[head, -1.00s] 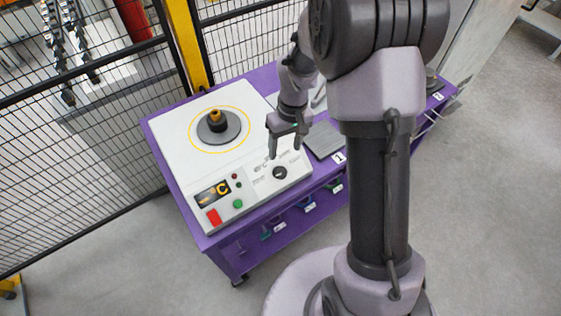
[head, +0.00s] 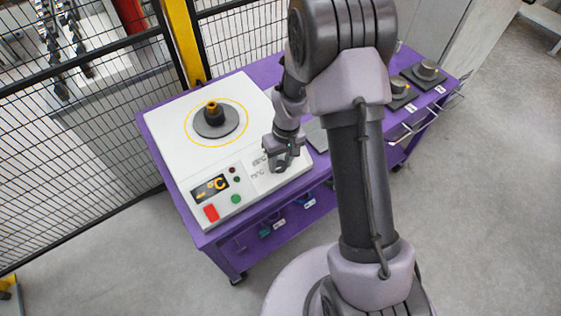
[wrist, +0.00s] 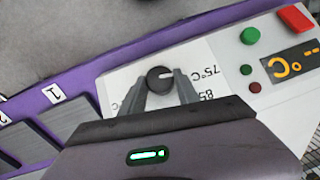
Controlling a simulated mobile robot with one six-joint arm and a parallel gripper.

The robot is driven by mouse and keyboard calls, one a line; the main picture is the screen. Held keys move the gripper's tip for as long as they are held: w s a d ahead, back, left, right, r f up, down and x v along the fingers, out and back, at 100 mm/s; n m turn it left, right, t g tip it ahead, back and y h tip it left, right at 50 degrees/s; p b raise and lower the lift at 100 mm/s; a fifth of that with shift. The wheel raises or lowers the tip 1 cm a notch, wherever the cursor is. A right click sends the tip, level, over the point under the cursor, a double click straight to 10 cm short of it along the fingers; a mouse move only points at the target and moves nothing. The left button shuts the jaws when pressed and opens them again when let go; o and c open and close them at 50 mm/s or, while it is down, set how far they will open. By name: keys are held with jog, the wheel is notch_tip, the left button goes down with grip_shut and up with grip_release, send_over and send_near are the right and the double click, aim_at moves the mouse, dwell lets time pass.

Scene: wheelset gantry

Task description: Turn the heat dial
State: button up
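The heat dial (wrist: 160,79) is a round black knob with a light pointer mark, on the white heater panel (wrist: 135,76). Printed labels beside it include 75°C and 85. My gripper (wrist: 161,82) is open, with one finger on each side of the dial; I cannot tell whether either touches it. In the head view my gripper (head: 281,163) is low over the front right part of the heater's panel and hides the dial. The heater's display (head: 210,188) shows °C with dashes.
A red button (head: 211,212), a green button (head: 235,199) and small lamps sit left of the dial. A hotplate disc (head: 216,121) with a dark fitting is behind. The purple cart (head: 300,200) stands by a black mesh fence (head: 90,170).

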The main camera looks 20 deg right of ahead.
grip_shut()
jog(key=m+b, duration=0.1)
jog(key=m+y+b, duration=0.1)
jog(key=m+y, duration=0.1)
jog(key=shift+d+f+b, duration=0.25)
jog(key=shift+d+b, duration=0.05)
jog(key=shift+b, duration=0.1)
jog(key=shift+d+m+y+b, duration=0.15)
jog(key=shift+m+y+b, duration=1.15)
jog(key=shift+m+y, duration=0.15)
jog(key=shift+r+m, duration=0.1)
jog(key=shift+m, duration=0.15)
jog(key=o, duration=0.8)
grip_release()
